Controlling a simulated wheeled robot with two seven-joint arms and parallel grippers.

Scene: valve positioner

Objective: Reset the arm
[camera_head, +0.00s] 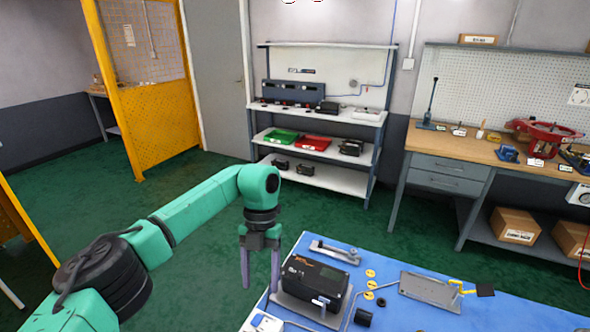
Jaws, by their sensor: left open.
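My left arm comes in from the left, green with black joints. My left gripper (260,266) points down with its two fingers apart and nothing between them. It hangs at the left edge of the blue-topped table. A black box-shaped device with a label (318,276), likely the valve positioner, sits on a grey plate on this table, just right of the gripper and apart from it. A grey metal lever-like bracket (335,250) lies behind the black device. My right gripper is not in view.
The blue table (400,318) also holds several yellow discs (370,273), a small black cylinder (363,317) and a grey plate (430,290). A shelf rack (310,178) and a wooden workbench (460,150) stand behind. A yellow mesh fence (165,120) stands left. Green floor between is clear.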

